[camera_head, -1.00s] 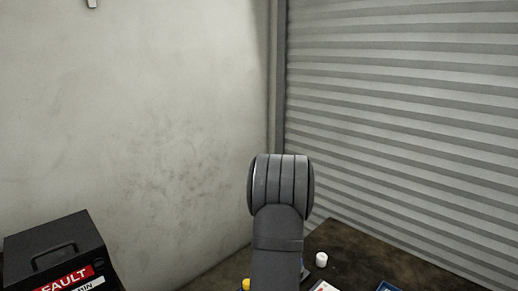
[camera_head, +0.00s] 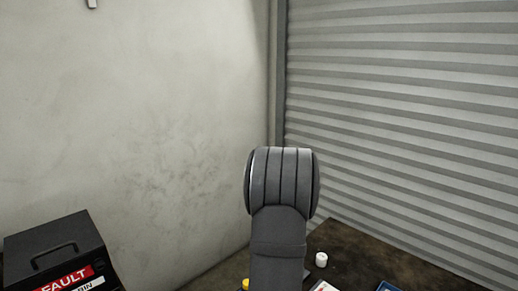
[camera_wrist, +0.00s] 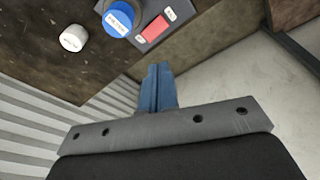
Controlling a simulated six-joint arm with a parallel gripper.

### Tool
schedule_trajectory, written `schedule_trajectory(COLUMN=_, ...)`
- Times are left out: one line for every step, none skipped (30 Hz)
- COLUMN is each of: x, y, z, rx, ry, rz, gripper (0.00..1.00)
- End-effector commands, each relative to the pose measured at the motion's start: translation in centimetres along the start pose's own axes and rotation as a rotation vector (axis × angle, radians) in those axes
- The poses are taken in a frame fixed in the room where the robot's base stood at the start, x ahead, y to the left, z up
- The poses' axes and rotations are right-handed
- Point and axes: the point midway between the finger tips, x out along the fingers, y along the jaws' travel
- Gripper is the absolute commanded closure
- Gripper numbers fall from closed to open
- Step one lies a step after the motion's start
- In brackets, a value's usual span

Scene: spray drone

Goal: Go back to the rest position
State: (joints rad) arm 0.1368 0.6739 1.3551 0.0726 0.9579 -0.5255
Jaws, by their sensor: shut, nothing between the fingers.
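My gripper (camera_wrist: 158,72) shows in the wrist view with its blue fingers together and nothing between them. It is apart from the objects on the brown table (camera_wrist: 40,60). In the head view my arm rises in the lower middle, and the gripper itself is not visible there.
A white cap-like cylinder (camera_head: 321,259) stands on the dark table (camera_head: 370,255); it also shows in the wrist view (camera_wrist: 74,38). A black FAULT box (camera_head: 55,250) stands lower left.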

Motion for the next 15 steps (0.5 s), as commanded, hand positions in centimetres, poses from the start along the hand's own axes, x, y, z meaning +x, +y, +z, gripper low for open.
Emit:
schedule_trajectory(x=-1.1, y=0.1, z=0.0, rx=-0.02, ry=0.008, rz=0.004, gripper=1.0)
schedule_trajectory(x=-1.7, y=0.1, z=0.1, rx=-0.034, ry=0.01, rz=0.005, gripper=1.0)
schedule_trajectory(x=-2.6, y=0.1, z=0.1, rx=-0.054, ry=0.013, rz=0.006, gripper=1.0)
schedule_trajectory(x=-3.1, y=0.2, z=0.2, rx=-0.067, ry=0.015, rz=0.007, gripper=1.0)
schedule_trajectory(x=-3.7, y=0.2, z=0.2, rx=-0.082, ry=0.018, rz=0.009, gripper=1.0)
schedule_trajectory(x=-4.5, y=0.2, z=0.3, rx=-0.1, ry=0.022, rz=0.011, gripper=1.0)
schedule_trajectory(x=-5.1, y=0.2, z=0.4, rx=-0.115, ry=0.023, rz=0.012, gripper=1.0)
schedule_trajectory(x=-5.7, y=0.2, z=0.5, rx=-0.128, ry=0.026, rz=0.014, gripper=1.0)
schedule_trajectory(x=-6.5, y=0.3, z=0.6, rx=-0.147, ry=0.029, rz=0.016, gripper=1.0)
schedule_trajectory(x=-7.1, y=0.3, z=0.7, rx=-0.161, ry=0.031, rz=0.018, gripper=1.0)
schedule_trajectory(x=-7.7, y=0.3, z=0.8, rx=-0.175, ry=0.034, rz=0.019, gripper=1.0)
schedule_trajectory(x=-8.5, y=0.3, z=0.9, rx=-0.194, ry=0.036, rz=0.021, gripper=1.0)
schedule_trajectory(x=-9.1, y=0.3, z=1.1, rx=-0.208, ry=0.039, rz=0.024, gripper=1.0)
schedule_trajectory(x=-9.7, y=0.3, z=1.2, rx=-0.222, ry=0.041, rz=0.026, gripper=1.0)
schedule_trajectory(x=-10.4, y=0.2, z=1.3, rx=-0.241, ry=0.043, rz=0.027, gripper=1.0)
